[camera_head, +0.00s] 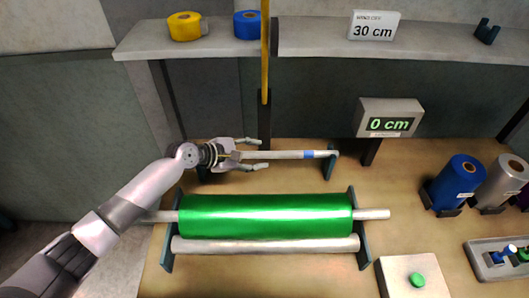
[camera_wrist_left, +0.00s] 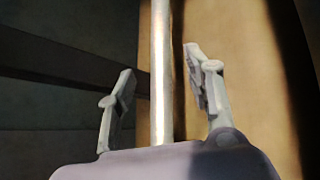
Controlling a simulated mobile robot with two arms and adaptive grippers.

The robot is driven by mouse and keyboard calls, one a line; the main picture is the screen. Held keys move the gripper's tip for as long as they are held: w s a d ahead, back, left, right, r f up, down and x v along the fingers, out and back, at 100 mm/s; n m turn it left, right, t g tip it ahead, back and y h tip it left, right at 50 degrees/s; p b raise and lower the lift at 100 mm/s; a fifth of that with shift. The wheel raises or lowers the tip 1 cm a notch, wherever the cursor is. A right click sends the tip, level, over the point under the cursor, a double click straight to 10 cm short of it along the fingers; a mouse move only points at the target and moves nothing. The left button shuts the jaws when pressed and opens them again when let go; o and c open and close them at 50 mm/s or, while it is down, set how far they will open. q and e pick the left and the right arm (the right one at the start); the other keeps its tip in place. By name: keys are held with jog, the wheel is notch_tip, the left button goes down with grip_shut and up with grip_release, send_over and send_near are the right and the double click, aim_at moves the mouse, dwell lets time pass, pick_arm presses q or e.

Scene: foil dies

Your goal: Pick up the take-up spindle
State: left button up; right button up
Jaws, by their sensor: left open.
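The take-up spindle, a thin pale rod with a blue band (camera_head: 290,155), lies level across dark stands at the back of the bench. My left gripper (camera_head: 263,154) is open at the spindle's left part, one finger on the far side and one on the near side. In the left wrist view the spindle (camera_wrist_left: 160,75) runs between the two spread fingers, with a gap visible on each side. The gripper hides part of the spindle's left end. My right gripper is not in view.
A large green foil roll (camera_head: 265,215) lies in front, with a silver roller (camera_head: 265,244) before it. A "0 cm" display (camera_head: 390,119) stands at the back right. Blue (camera_head: 460,180) and silver rolls stand at right. A green button box (camera_head: 412,276) is at front. A shelf (camera_head: 310,38) hangs above.

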pick_arm(q)
jog(key=shift+x, duration=0.85)
jog(key=shift+s+a+r, duration=0.1)
jog(key=c, duration=1.1)
grip_shut()
jog(key=shift+r, duration=0.1)
